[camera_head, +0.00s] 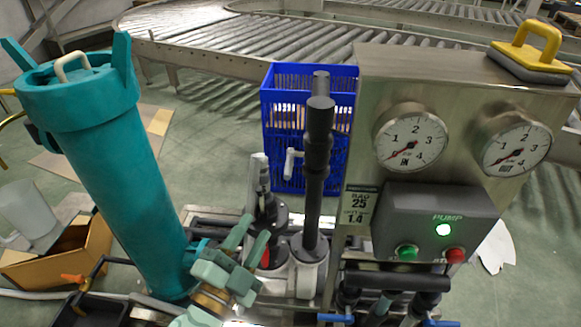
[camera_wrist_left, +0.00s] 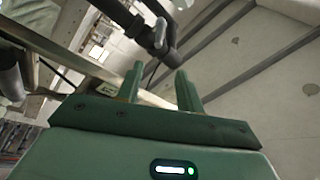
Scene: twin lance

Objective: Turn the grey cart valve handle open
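A pale grey handle (camera_head: 290,163) sticks out to the left from the upright dark pipe (camera_head: 316,150) in the middle of the head view. A second pale grey upright part (camera_head: 262,172) stands left of that pipe, above a dark fitting; I cannot tell which one is the cart valve handle. My green left gripper (camera_head: 248,239) is below and left of both, its fingers apart and empty. In the left wrist view the fingers (camera_wrist_left: 160,88) also stand apart, with a dark pipe and a grey handle (camera_wrist_left: 160,34) beyond them. My right gripper is out of view.
A teal cylinder (camera_head: 115,170) stands at left. The steel gauge panel (camera_head: 440,75) with a pump box (camera_head: 430,225) stands at right. A blue crate (camera_head: 283,90) and a roller conveyor (camera_head: 260,40) are behind. Blue handles (camera_head: 335,317) show at the bottom.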

